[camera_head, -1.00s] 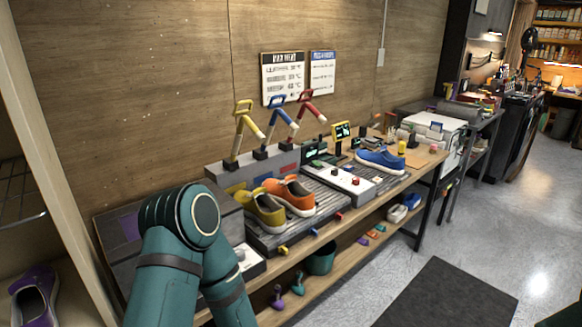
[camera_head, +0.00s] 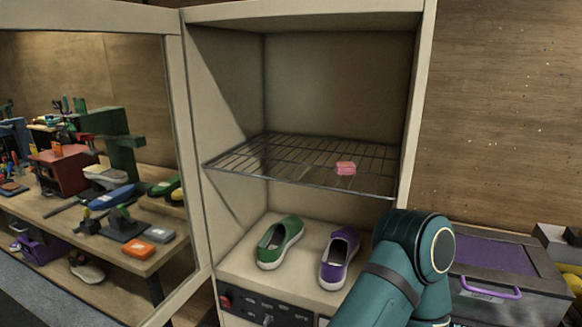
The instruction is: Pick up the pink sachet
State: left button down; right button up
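The pink sachet (camera_head: 346,168) lies on the wire shelf (camera_head: 270,160) inside the open cream cabinet, right of the shelf's middle and near its front edge. It is small and looks flat-sided. One of my teal arms shows at the lower right, in front of the cabinet's right edge. Its gripper is out of the picture, and so is my other gripper. Nothing touches the sachet.
Below the shelf, a green shoe (camera_head: 280,242) and a purple shoe (camera_head: 340,258) stand on the cabinet floor. A control panel (camera_head: 265,308) is under them. The open door (camera_head: 188,130) is at left. A grey box (camera_head: 505,270) with a purple handle stands at right.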

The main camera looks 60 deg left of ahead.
aim_at(342, 169)
jog(key=u, duration=1.55)
jog(key=k+j, duration=0.1)
jog(key=j+u, duration=0.05)
jog(key=j, duration=0.05)
